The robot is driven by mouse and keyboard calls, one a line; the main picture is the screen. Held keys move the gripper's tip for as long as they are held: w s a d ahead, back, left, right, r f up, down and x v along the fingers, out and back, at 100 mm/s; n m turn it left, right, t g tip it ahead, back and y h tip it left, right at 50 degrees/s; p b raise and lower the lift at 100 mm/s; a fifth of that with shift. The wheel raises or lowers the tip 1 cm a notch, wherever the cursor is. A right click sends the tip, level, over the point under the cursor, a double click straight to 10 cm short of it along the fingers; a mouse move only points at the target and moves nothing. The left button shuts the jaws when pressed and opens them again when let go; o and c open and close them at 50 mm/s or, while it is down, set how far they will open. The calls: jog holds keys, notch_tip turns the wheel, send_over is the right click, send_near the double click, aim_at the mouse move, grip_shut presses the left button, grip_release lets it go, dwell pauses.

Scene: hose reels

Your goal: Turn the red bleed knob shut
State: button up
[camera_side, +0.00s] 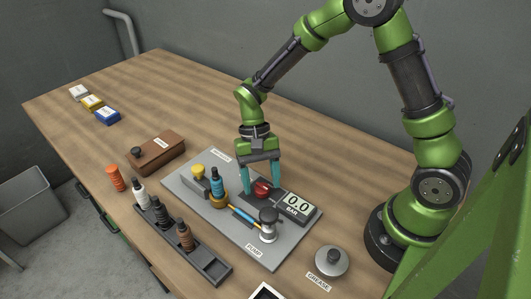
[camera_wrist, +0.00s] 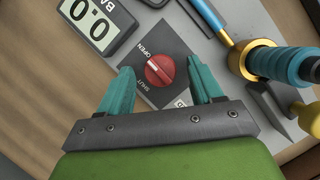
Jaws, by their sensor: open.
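The red bleed knob (camera_side: 262,188) sits on a dark square plate on the grey panel, beside the pressure display. In the wrist view the knob (camera_wrist: 160,70) carries a pale line, and the plate is printed OPEN and SHUT.
The display (camera_side: 299,205) reads 0.0 BAR. A blue-and-brass fitting (camera_side: 216,188), a yellow knob (camera_side: 198,171) and a pump (camera_side: 268,225) stand close by on the panel (camera_side: 220,227). A dark rack (camera_side: 208,265) with several bottles lies in front. A grease pot (camera_side: 332,261) stands right.

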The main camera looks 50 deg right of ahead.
jog(key=shift+s+a+f, duration=0.1)
jog(key=shift+s+f, duration=0.05)
jog(key=shift+f, duration=0.2)
jog(key=shift+c, duration=0.4)
jog(key=c, duration=1)
